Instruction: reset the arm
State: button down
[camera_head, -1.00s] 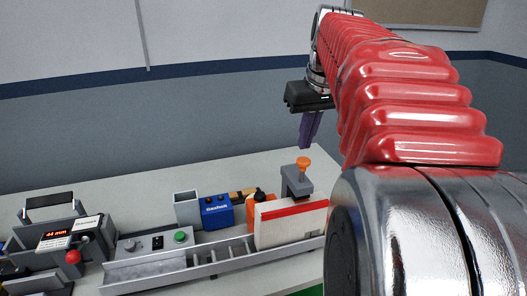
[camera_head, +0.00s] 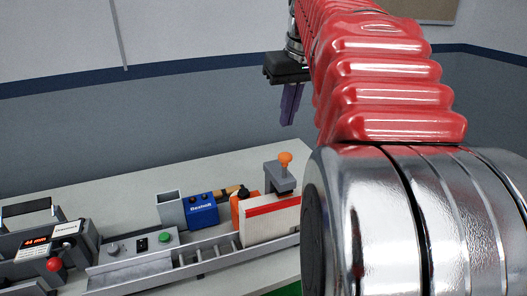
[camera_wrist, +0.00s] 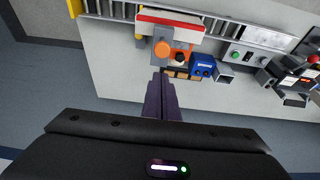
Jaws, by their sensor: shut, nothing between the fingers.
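My gripper (camera_head: 290,106) hangs from my red-sleeved arm above the back of the workbench, with its purple fingers pointing down. In the wrist view the fingers (camera_wrist: 160,92) lie together, shut and empty. The gripper is clear of everything on the bench. My arm hides the right side of the head view.
The pale bench (camera_head: 110,196) holds a grey rail (camera_head: 190,262), a white box with a red stripe (camera_head: 270,220), an orange-knobbed grey block (camera_head: 280,178), a blue box (camera_head: 201,210) and a device with a red display (camera_head: 40,248). A grey wall stands behind.

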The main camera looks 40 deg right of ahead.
dwell(0.4)
jog(key=s+a+f+n+t, duration=0.1)
jog(key=a+f, duration=0.3)
jog(key=a, duration=0.4)
jog(key=s+a+f, duration=0.1)
jog(key=a+f, duration=0.3)
jog(key=a, duration=0.3)
jog(key=s+a+f+n, duration=0.1)
jog(key=s+a+f, duration=0.3)
jog(key=a+f, duration=0.2)
jog(key=s+a+f+n+t+y, duration=0.1)
jog(key=s+a+f, duration=0.3)
jog(key=a+f, duration=0.2)
jog(key=shift+a+f, duration=0.3)
jog(key=shift+f, duration=0.3)
jog(key=shift+s, duration=0.1)
